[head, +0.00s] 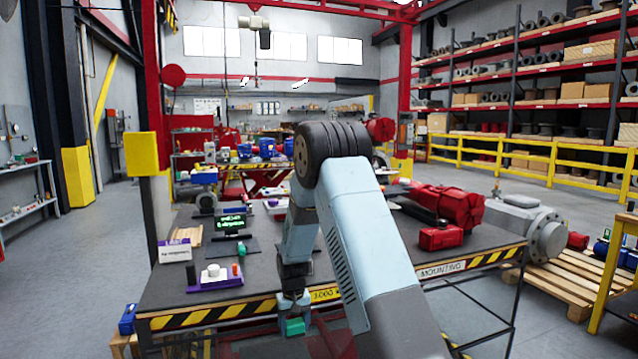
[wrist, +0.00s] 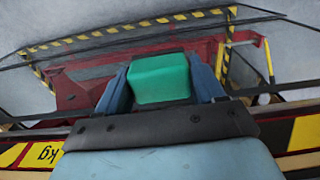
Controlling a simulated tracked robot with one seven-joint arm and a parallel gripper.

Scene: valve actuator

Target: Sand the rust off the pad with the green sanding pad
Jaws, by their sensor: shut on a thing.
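The green sanding pad (wrist: 160,79) is a green block between the two fingers of my gripper (wrist: 160,88) in the wrist view. The gripper is shut on it. In the head view the green pad (head: 294,327) shows at the lower end of my gripper (head: 293,312), at the table's near edge, in front of the yellow and black striped edge. I cannot make out a rusty pad for certain in either view.
The dark workbench (head: 160,290) has a striped front edge. A purple-based fixture (head: 215,277) with a white knob, a small green-text display (head: 231,222) and a wooden block (head: 187,234) stand on its left. A red actuator (head: 447,205) lies at the right.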

